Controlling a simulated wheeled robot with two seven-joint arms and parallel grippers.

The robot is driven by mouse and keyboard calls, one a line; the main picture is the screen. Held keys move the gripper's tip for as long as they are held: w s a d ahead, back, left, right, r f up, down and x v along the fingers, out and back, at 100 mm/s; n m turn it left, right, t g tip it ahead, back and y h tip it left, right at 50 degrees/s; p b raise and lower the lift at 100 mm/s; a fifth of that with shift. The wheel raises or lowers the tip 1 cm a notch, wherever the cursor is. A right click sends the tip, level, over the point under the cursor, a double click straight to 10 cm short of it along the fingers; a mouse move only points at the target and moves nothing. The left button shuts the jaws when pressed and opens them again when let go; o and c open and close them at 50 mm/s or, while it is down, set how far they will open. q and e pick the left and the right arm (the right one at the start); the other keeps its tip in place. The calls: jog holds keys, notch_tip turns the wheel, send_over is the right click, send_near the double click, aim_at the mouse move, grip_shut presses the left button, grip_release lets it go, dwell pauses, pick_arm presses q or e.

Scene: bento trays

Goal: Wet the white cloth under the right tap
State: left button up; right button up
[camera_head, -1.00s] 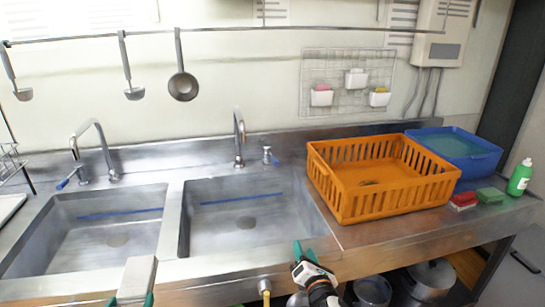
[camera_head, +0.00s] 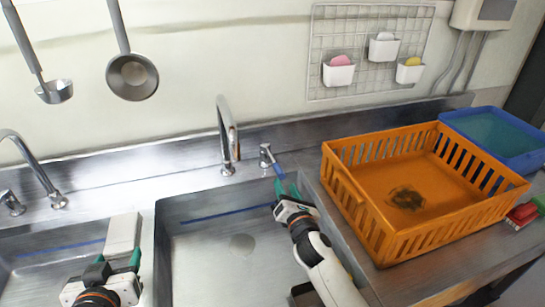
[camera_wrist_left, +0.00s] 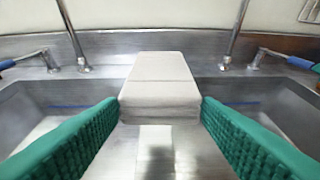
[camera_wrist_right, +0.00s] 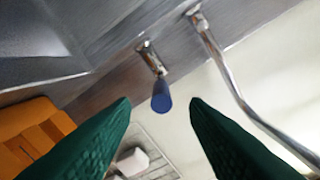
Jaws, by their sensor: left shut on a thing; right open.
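The white cloth (camera_head: 122,235) is a folded block. My left gripper (camera_head: 108,262) is shut on it, above the divider between the two sinks; the cloth also shows between the green fingers in the left wrist view (camera_wrist_left: 160,85). The right tap (camera_head: 228,135) stands behind the right sink (camera_head: 205,255). Its lever with a blue handle (camera_head: 277,170) is just right of the spout. My right gripper (camera_head: 287,190) is open near the lever. In the right wrist view the blue handle (camera_wrist_right: 161,98) lies between and beyond the fingertips, with no contact visible.
An orange crate (camera_head: 375,225) stands on the counter right of the sink, close to my right arm. A blue bin (camera_head: 512,165) is behind it. The left tap (camera_head: 35,165) stands behind the left sink. Ladles (camera_head: 132,77) hang above.

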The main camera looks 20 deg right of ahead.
aim_at(279, 170)
jog(key=w, duration=0.8)
jog(key=shift+w, duration=0.1)
jog(key=shift+r, duration=0.1)
grip_shut()
jog(key=shift+d, duration=0.1)
